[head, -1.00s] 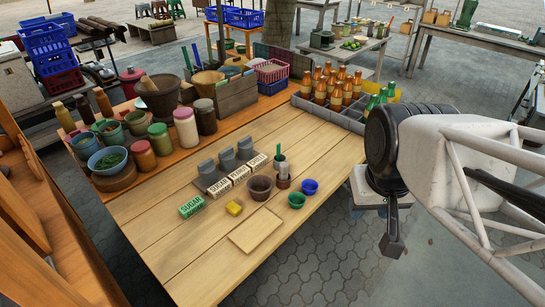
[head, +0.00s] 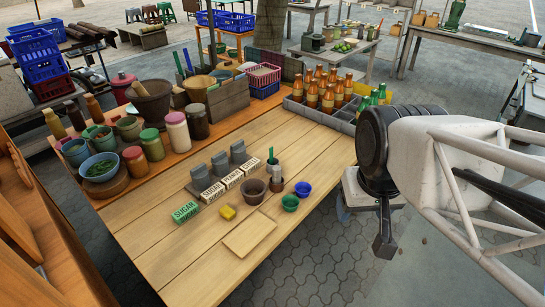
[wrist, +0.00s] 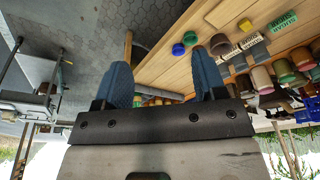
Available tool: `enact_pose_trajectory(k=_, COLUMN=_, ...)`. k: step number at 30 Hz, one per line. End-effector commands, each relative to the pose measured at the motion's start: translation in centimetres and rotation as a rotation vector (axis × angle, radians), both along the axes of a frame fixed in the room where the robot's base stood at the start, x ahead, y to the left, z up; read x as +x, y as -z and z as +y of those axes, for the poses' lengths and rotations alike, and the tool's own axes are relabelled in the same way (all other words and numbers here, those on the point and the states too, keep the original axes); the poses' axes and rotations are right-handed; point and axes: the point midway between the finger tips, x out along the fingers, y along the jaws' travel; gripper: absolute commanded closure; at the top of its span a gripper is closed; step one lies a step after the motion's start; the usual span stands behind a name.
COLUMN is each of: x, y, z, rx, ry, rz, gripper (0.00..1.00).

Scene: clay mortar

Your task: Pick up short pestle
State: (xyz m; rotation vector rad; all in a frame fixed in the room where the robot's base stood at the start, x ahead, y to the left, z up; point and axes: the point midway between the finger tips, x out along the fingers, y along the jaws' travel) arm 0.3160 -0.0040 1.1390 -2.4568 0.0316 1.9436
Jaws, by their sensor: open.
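A small brown clay mortar (head: 253,190) stands on the wooden table. Just right of it is a small brown cup-like thing (head: 276,185) with a pale upright piece in it; I cannot tell whether this piece is the short pestle. The small mortar (wrist: 220,43) shows beyond the right finger.
A bottle crate (head: 318,113) stands at the back right. The table's right front is mostly clear.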

Motion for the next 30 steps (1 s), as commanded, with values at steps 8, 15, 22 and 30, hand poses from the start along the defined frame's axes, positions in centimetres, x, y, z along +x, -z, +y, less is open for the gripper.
enact_pose_trajectory(k=8, x=1.5, y=-0.1, z=0.2, rx=0.018, ry=0.066, rz=0.008, gripper=0.35)
enact_pose_trajectory(k=15, x=5.7, y=-0.1, z=0.8, rx=0.063, ry=0.256, rz=0.033, gripper=0.35)
enact_pose_trajectory(k=22, x=11.0, y=0.5, z=1.6, rx=0.114, ry=0.499, rz=0.062, gripper=0.35)
enact_pose_trajectory(k=30, x=17.2, y=2.2, z=2.9, rx=0.162, ry=0.786, rz=0.095, gripper=0.35)
